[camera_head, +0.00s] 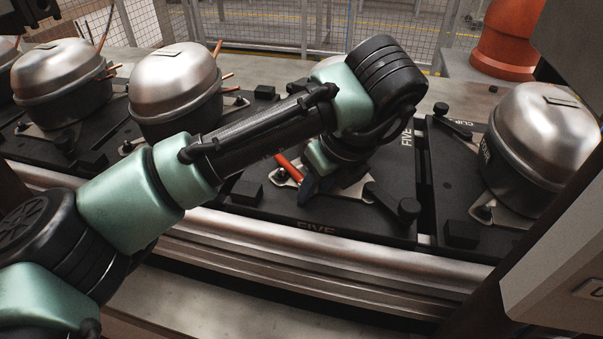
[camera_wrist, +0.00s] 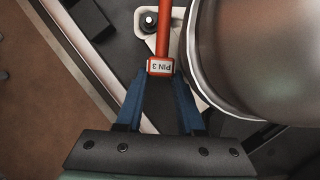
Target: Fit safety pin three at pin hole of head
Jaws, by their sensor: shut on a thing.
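Safety pin three is a red pin with a block marked "PIN 3" (camera_wrist: 161,66); its shaft points to the top of the wrist view, over or beside a pale bracket (camera_wrist: 146,23) with a dark bolt. In the head view the red pin (camera_head: 288,168) shows low over the pallet marked FIVE (camera_head: 330,232). My gripper (camera_wrist: 160,78) has its blue fingers shut on the pin's block; a blue finger of my gripper (camera_head: 308,187) also shows in the head view. I cannot make out the pin hole or whether the shaft's tip touches anything.
A rounded metal compressor (camera_wrist: 262,55) stands close right of the pin in the wrist view; my arm mostly hides it in the head view. A black clamp arm with a knob (camera_head: 408,209) is right of the gripper. Other compressors (camera_head: 545,135) (camera_head: 175,85) stand on neighbouring pallets.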

